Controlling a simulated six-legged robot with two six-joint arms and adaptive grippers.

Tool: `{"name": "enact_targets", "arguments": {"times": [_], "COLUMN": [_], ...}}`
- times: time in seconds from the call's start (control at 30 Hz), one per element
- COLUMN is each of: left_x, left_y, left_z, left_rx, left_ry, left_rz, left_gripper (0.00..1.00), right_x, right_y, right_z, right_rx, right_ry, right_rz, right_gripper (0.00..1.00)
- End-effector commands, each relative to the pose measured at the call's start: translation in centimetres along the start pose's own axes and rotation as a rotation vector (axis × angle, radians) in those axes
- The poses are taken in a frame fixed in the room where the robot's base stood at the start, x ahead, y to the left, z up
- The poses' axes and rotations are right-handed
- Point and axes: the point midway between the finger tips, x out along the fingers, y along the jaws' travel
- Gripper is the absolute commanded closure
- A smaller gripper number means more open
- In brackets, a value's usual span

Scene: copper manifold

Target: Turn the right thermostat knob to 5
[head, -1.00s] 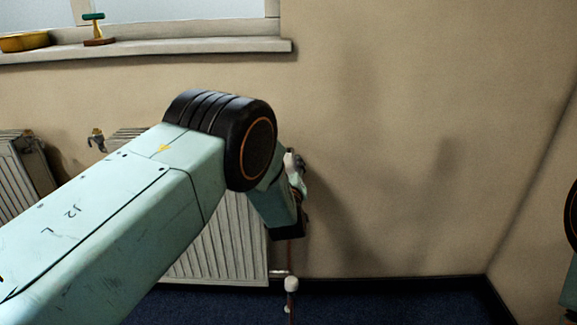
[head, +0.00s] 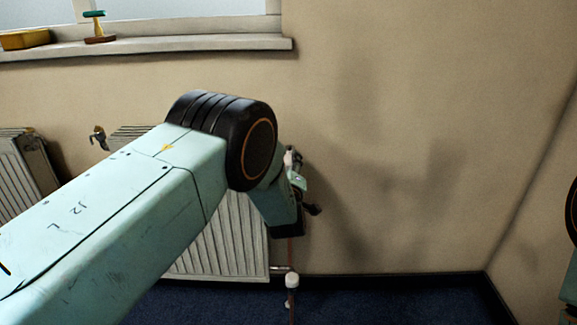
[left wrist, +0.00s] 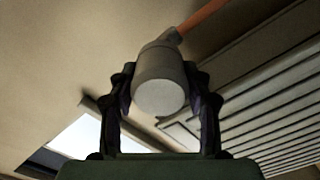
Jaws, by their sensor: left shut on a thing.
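In the left wrist view a pale, round knob (left wrist: 160,88) sits between the two dark fingers of my left gripper (left wrist: 160,76), which are shut on its sides. Its plain end faces the camera and shows no number or mark that I can read. A copper pipe (left wrist: 203,17) runs up and right from behind it. In the head view my left arm and wrist hang in front of the right end of the radiator (head: 235,240) and hide most of the gripper, so the grip is unclear there. My right gripper is out of view.
A white fitting (head: 292,281) sits low on the pipe beside the radiator. The windowsill (head: 150,47) holds a yellow box (head: 25,39) and a green-topped item (head: 97,27). Wall at right is bare.

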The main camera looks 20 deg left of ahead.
Motion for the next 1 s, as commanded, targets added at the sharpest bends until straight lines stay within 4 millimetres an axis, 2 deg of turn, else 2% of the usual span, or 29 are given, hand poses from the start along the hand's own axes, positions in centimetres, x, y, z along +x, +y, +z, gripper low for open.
{"name": "enact_targets", "arguments": {"times": [0.23,0.27,0.5,0.83,1.0], "left_x": [0.0,0.0,0.0,-0.1,-1.2], "left_y": [0.1,0.1,0.1,0.1,0.1], "left_z": [0.1,0.1,0.1,0.0,0.1], "left_rx": [-0.002,-0.002,-0.001,0.000,0.000], "left_ry": [-0.003,-0.003,-0.001,-0.001,-0.003], "left_rz": [0.002,0.002,0.001,0.000,0.000], "left_gripper": [0.82,0.49,0.29,0.28,0.28], "right_x": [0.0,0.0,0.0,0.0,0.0], "right_y": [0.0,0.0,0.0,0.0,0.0], "right_z": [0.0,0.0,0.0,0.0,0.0], "right_rx": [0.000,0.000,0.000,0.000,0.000], "right_ry": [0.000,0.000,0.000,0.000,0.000], "right_rz": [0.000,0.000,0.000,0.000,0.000], "right_gripper": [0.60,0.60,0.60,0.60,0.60]}}
